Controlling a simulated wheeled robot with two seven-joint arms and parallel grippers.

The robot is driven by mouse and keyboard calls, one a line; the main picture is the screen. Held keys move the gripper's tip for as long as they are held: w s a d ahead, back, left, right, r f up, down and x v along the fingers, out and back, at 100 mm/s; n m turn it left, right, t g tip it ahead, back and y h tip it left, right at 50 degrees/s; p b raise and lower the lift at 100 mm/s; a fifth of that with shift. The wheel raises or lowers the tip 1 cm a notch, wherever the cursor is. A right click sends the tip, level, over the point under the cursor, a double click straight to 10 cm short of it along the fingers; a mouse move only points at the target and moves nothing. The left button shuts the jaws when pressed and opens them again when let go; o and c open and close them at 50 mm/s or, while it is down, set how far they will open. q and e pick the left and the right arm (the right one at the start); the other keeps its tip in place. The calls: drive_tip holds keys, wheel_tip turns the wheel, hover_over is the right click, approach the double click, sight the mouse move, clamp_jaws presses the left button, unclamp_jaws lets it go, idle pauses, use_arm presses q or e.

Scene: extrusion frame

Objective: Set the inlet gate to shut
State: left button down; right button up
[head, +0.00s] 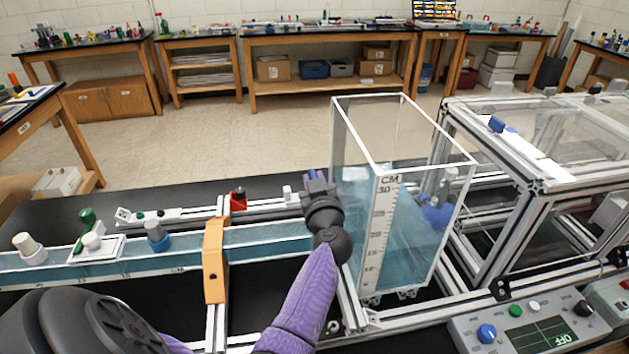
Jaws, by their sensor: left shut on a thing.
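My left gripper (318,184) is at the left wall of a clear water tank (400,225), where the long water channel (270,240) meets it. It is shut on a small part there, which I take to be the inlet gate; my fingers and wrist hide most of it, so its position cannot be read. The tank holds blue water and has a white centimetre scale (380,235) on its front. My right gripper is not in view.
An orange bracket (215,260) straddles the channel on the left. A control box (530,330) reading OFF is at the lower right. An aluminium extrusion frame (530,195) stands right of the tank. White and green fittings (92,240) sit along the channel.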

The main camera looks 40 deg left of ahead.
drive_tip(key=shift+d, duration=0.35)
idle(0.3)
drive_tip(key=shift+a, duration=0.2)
use_arm(q)
drive_tip(key=shift+f, duration=0.35)
wheel_tip(320, 180, down, 5)
drive_tip(key=shift+r+b, duration=0.1)
drive_tip(key=shift+b, duration=0.9)
drive_tip(key=c, duration=0.6)
unclamp_jaws()
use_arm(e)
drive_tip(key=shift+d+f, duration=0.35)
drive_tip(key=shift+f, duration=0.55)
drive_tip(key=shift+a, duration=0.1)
